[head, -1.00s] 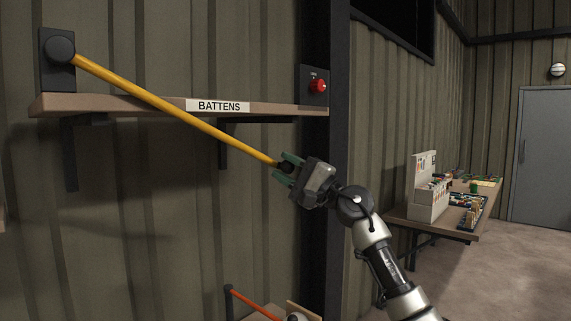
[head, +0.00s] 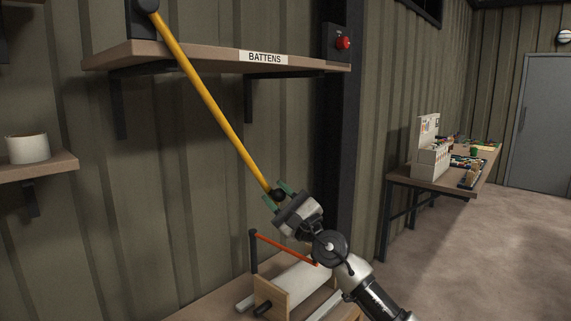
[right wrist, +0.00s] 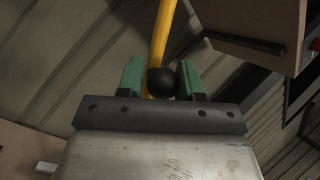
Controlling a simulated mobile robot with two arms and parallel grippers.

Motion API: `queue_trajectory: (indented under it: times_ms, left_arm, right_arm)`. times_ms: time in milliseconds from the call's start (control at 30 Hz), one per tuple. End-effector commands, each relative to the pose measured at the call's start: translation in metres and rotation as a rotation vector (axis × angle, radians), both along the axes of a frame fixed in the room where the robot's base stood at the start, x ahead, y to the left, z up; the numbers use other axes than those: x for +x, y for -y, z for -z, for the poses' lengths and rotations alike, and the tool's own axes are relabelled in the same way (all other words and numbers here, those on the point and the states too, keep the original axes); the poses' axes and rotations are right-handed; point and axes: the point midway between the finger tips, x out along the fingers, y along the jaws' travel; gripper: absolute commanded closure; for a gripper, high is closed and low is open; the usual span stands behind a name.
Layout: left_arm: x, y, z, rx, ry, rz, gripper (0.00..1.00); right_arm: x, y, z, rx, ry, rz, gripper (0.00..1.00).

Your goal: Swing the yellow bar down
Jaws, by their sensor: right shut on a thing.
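The yellow bar (head: 211,103) hangs from a dark pivot (head: 147,5) at the upper left and slopes steeply down to the right, in front of the shelf. It ends in a black ball (head: 279,195). My right gripper (head: 280,195) is shut on the ball end. In the right wrist view the black ball (right wrist: 161,82) sits between the green fingers (right wrist: 155,80), with the yellow bar (right wrist: 162,35) running up beyond it. My left gripper is not in view.
The BATTENS shelf (head: 215,63) lies behind the bar, with a red button (head: 343,43) at its right. Below are a bench with a white roll (head: 297,278) and an orange bar (head: 285,247). A workbench (head: 407,184) stands right; a white pot (head: 28,148) sits left.

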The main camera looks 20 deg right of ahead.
Motion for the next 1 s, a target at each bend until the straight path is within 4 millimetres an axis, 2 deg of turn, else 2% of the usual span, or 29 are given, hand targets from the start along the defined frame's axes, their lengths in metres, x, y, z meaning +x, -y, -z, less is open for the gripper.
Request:
queue_trajectory:
  times_ms: [33, 100, 300, 500, 700, 833, 1000]
  left_arm:
    - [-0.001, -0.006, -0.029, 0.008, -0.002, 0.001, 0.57]
    - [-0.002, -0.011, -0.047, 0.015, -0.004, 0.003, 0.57]
    - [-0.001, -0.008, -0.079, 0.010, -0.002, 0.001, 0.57]
    - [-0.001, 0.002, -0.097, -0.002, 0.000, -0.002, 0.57]
    - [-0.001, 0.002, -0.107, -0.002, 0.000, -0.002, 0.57]
    - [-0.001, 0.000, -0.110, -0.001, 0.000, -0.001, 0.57]
    - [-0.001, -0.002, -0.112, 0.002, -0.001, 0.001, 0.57]
  right_arm:
    - [-0.005, -0.014, -0.007, 0.021, -0.011, -0.005, 1.00]
    - [-0.012, -0.029, 0.001, 0.063, -0.027, -0.008, 1.00]
    - [-0.031, -0.071, 0.028, 0.179, -0.068, -0.008, 1.00]
    - [-0.048, -0.111, 0.047, 0.282, -0.109, -0.005, 1.00]
    - [-0.063, -0.148, 0.060, 0.372, -0.145, -0.003, 1.00]
    - [-0.070, -0.163, 0.064, 0.408, -0.161, -0.001, 1.00]
    - [-0.074, -0.172, 0.066, 0.432, -0.169, 0.002, 1.00]
